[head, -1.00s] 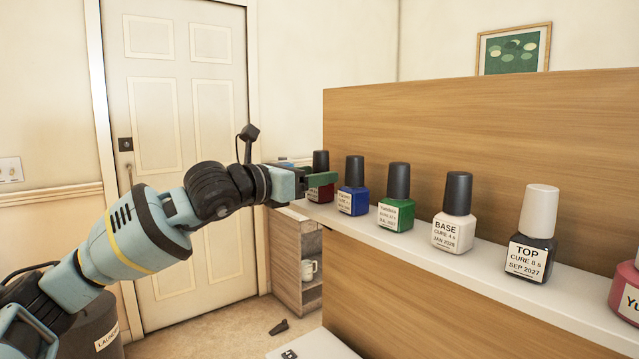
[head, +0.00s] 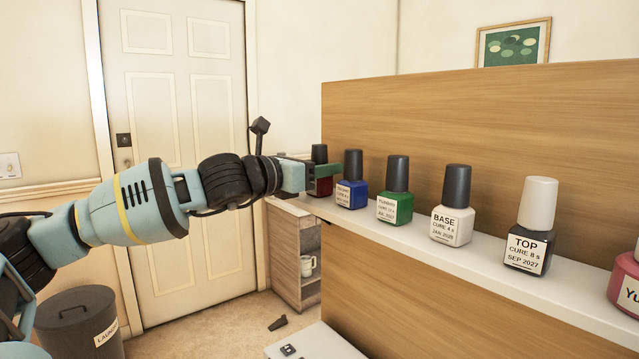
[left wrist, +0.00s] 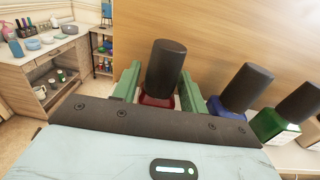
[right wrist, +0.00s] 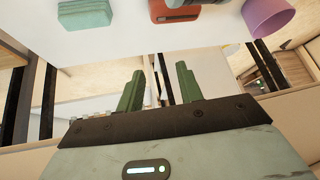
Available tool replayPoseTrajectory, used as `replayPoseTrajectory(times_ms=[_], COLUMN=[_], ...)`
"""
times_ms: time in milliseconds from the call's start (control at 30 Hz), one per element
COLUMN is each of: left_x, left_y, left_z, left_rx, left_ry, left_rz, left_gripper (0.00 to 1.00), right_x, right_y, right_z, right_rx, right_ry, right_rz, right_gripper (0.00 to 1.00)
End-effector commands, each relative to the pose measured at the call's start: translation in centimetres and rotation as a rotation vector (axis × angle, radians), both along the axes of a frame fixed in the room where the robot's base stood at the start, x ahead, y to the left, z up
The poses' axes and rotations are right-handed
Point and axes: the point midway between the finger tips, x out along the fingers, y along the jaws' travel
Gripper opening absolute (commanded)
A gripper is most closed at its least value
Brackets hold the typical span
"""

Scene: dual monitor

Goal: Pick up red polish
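The red polish (head: 324,186), a dark red bottle with a black cap, stands at the far left end of the white shelf (head: 415,236). My left gripper (head: 318,172) is at it, partly covering it in the head view. In the left wrist view the red polish (left wrist: 157,101) stands between the two green fingers of my left gripper (left wrist: 157,88). The fingers are open, one on each side, with a small gap visible. My right gripper (right wrist: 160,85) shows only in the right wrist view, with its fingers apart and nothing between them.
Right of it stand blue polish (head: 351,194), green polish (head: 394,208), a base bottle (head: 452,225), a top coat bottle (head: 529,250) and a pink bottle (head: 626,288). A wooden panel (head: 470,130) rises behind. The right wrist view shows a purple cup (right wrist: 268,17) and a teal block (right wrist: 85,14).

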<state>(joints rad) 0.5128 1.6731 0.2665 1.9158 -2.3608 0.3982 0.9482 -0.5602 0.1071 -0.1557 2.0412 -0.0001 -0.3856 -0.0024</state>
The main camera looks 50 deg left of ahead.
Motion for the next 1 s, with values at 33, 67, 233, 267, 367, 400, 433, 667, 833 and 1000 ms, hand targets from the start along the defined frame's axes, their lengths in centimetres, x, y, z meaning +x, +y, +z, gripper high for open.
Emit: replayPoseTrajectory(times_ms=[33, 67, 233, 267, 367, 400, 433, 667, 833, 1000], left_x=[0.0, 0.0, 0.0, 0.0, 0.0, 0.0, 0.0, 0.0, 0.0, 0.0], left_y=[0.0, 0.0, 0.0, 0.0, 0.0, 0.0, 0.0, 0.0, 0.0, 0.0], left_z=[0.0, 0.0, 0.0, 0.0, 0.0, 0.0, 0.0, 0.2, 1.2, 3.0], left_rx=[0.0, 0.0, 0.0, 0.0, 0.0, 0.0, 0.0, 0.001, 0.001, 0.003], left_ry=[0.0, 0.0, 0.0, 0.0, 0.0, 0.0, 0.0, 0.001, 0.001, 0.0], left_rz=[0.0, 0.0, 0.0, 0.0, 0.0, 0.0, 0.0, 0.001, 0.001, 0.002], left_gripper=[0.36, 0.32, 0.1, 0.1, 0.1, 0.1, 0.1, 0.05, 0.0, 0.0], right_x=[0.0, 0.0, -0.1, -0.1, -0.3, -0.4, -0.5, -1.0, -1.1, -0.9], right_y=[0.0, 0.0, 0.0, 0.0, 0.0, 0.0, 0.0, 0.0, 0.0, 0.0], right_z=[0.0, 0.0, 0.0, 0.0, 0.0, 0.0, 0.0, -0.2, -0.5, -0.7], right_rx=[0.0, 0.0, 0.0, 0.0, 0.001, 0.0, 0.0, 0.0, -0.001, -0.001], right_ry=[0.0, 0.0, 0.001, 0.002, 0.005, 0.007, 0.009, 0.017, 0.021, 0.02], right_rz=[0.0, 0.0, 0.0, 0.0, 0.0, 0.0, 0.0, 0.001, 0.001, 0.002], right_gripper=[0.36, 0.36, 0.36, 0.36, 0.36, 0.36, 0.36, 0.36, 0.36, 0.36])
